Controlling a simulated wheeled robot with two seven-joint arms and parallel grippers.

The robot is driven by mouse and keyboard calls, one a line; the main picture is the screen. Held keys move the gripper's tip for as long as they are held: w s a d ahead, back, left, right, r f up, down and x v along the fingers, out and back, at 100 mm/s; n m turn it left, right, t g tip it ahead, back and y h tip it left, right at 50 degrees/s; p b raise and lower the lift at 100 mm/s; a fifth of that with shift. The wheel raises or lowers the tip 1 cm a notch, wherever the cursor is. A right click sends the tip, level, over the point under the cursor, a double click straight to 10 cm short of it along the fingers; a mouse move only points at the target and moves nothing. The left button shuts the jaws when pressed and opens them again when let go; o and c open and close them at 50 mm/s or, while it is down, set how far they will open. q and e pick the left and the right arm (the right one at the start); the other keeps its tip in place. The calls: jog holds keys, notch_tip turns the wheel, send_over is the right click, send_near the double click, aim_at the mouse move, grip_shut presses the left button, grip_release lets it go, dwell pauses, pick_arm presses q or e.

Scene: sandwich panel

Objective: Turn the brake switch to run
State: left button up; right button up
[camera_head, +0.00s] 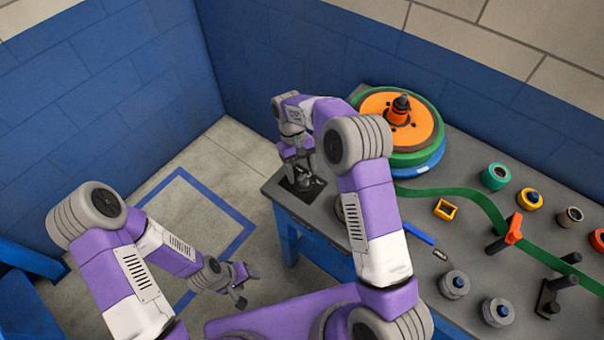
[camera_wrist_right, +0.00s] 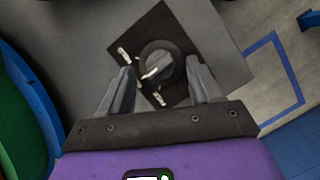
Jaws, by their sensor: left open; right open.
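The brake switch is a round dark knob (camera_wrist_right: 157,60) with a pale pointer line, on a square black plate (camera_wrist_right: 174,28) with two small white labels too small to read. In the head view the plate (camera_head: 316,190) lies on the bench's near-left corner, with the knob mostly hidden by my right gripper (camera_head: 302,176). In the wrist view my right gripper (camera_wrist_right: 158,71) is open, one finger on each side of the knob; contact cannot be told. The pointer slants toward the lower left. My left gripper (camera_head: 240,286) is open and empty, above the floor left of the bench.
A large reel with an orange disc (camera_head: 376,106) stands at the back of the grey bench (camera_head: 410,212). A green strap (camera_head: 452,192) runs from it past an orange clamp (camera_head: 514,228). Several small rollers, a yellow square piece (camera_head: 445,209) and a blue marker (camera_head: 418,233) lie nearby.

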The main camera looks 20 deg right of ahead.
jog(key=v, duration=0.5)
jog(key=shift+a+r+p, duration=0.1)
jog(key=shift+r+p, duration=0.25)
jog(key=shift+p, duration=0.05)
